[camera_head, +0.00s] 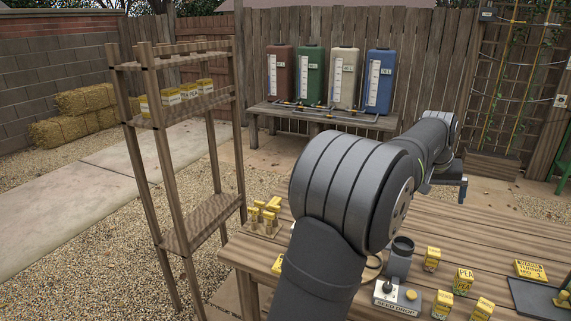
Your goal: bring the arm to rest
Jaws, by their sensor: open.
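My grey arm rises from the bottom centre and reaches out over the wooden table (490,230) towards the back right. My gripper (455,187) is small and dark at the far end of the arm, above the table's back part. It is open, with nothing visible in it. The arm's own links hide part of it and part of the table.
Yellow seed packets (463,281), a seed-drop box (398,297), a grey cup (399,258) and a dark tray (540,300) are on the table. A wooden shelf (205,223) stands left. Coloured tanks (312,77) stand on a bench behind.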

